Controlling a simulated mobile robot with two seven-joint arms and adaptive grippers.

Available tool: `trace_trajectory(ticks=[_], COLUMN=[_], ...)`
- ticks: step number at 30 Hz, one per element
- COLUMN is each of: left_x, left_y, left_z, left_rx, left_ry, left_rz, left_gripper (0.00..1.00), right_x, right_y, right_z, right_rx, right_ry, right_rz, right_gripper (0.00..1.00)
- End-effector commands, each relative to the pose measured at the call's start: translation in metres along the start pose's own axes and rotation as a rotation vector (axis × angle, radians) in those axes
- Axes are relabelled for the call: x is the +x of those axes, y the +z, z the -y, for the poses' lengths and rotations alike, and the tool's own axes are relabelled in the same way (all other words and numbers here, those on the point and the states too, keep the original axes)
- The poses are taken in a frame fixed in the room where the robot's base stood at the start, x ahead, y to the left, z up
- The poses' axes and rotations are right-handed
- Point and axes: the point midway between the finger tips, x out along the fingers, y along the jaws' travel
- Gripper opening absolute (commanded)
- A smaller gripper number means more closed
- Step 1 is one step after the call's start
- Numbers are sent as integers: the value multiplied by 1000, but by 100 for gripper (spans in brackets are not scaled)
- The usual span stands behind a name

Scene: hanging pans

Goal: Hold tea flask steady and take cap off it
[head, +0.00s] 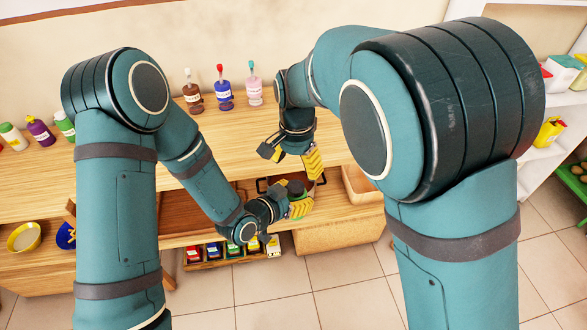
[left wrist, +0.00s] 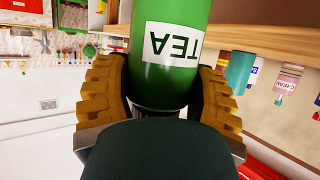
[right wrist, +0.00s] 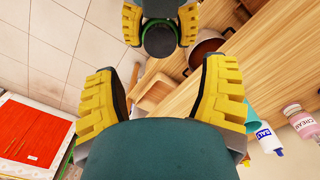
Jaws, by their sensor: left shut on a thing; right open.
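The green tea flask (left wrist: 168,80) has a white TEA label, upside down in the left wrist view. My left gripper (head: 297,199) is shut around the flask's body and holds it in front of the shelf. The dark round cap (right wrist: 160,41) is on the flask, seen end-on in the right wrist view; it also shows on top in the head view (head: 296,187). My right gripper (head: 291,160) is open and empty, above and apart from the cap. In the right wrist view its yellow fingers (right wrist: 165,88) are spread wide, with the cap beyond them.
Several bottles, including a pink one (head: 254,91), stand on the wooden counter (head: 330,140) behind the grippers. A brown pot (right wrist: 204,52) is on the shelf near the flask. Small boxes (head: 232,249) sit below. The tiled floor in front is clear.

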Motion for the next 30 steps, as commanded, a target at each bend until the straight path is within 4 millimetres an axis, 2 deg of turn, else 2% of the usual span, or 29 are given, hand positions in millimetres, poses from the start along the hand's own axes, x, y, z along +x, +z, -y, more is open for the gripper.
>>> trace_trajectory(ticks=[15, 20, 28, 29, 30], left_x=[0, 0, 0, 0, 0], left_y=[0, 0, 0, 0, 0], left_z=[0, 0, 0, 0, 0], left_rx=[0, 0, 0, 0, 0], left_ry=[0, 0, 0, 0, 0], left_rz=[-1, -1, -1, -1, -1], left_gripper=[0, 0, 0, 0, 0], right_x=[68, 77, 78, 78, 78], right_y=[0, 0, 0, 0, 0], right_z=[0, 0, 0, 0, 0], right_rx=[1, 0, 0, 0, 0], right_ry=[3, 3, 1, 1, 1], right_rz=[1, 0, 0, 0, 0], right_gripper=[72, 72, 72, 70, 56])
